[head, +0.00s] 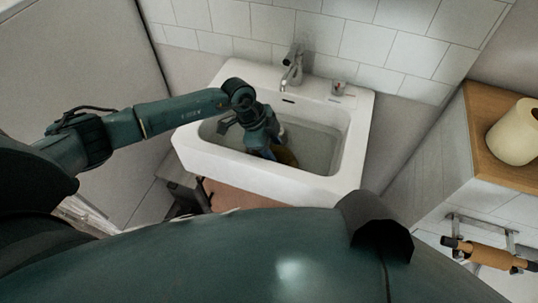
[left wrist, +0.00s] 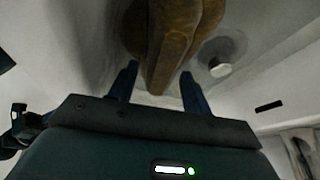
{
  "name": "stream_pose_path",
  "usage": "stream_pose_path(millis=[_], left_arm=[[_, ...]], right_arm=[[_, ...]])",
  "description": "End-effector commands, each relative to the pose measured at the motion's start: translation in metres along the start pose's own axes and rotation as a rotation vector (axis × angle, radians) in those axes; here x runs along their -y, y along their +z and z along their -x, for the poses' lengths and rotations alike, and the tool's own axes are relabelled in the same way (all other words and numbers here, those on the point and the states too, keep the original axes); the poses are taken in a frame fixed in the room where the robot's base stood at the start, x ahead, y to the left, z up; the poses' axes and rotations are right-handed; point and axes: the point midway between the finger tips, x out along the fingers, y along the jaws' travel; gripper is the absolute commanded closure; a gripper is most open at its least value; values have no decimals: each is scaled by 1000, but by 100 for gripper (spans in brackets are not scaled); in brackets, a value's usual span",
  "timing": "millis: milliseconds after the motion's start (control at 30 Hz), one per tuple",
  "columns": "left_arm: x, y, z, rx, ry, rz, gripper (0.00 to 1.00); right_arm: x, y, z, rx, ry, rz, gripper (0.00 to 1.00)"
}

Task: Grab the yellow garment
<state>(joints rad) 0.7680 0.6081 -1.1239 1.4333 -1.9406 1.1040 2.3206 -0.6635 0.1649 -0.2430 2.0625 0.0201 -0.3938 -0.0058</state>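The yellow garment (head: 286,157) lies low in the white sink (head: 215,158), partly hidden behind my left gripper in the head view. My left gripper (head: 268,152) reaches down into the basin. In the left wrist view the garment (left wrist: 172,42) looks brownish yellow and folded, and a narrow part of it hangs between the two fingers of my left gripper (left wrist: 158,90). The fingers are spread apart, one on each side of the cloth, and do not look closed on it. My right gripper is not in view.
The sink walls surround my gripper closely. A wooden-topped cabinet (head: 490,125) with a paper roll (head: 516,135) stands at right. A drain (left wrist: 220,69) shows beside the garment.

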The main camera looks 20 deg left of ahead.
Motion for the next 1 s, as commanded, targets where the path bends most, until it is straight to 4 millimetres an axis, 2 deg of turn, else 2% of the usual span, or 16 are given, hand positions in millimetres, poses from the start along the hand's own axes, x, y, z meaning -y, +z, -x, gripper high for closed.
stream_pose_path(millis=[67,567,1000], left_arm=[[0,0,0,0,0,0,58],[0,0,0,0,0,1,99],[0,-1,3,-1,0,0,100]], right_arm=[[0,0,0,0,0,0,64],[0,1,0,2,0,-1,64],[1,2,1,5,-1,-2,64]])
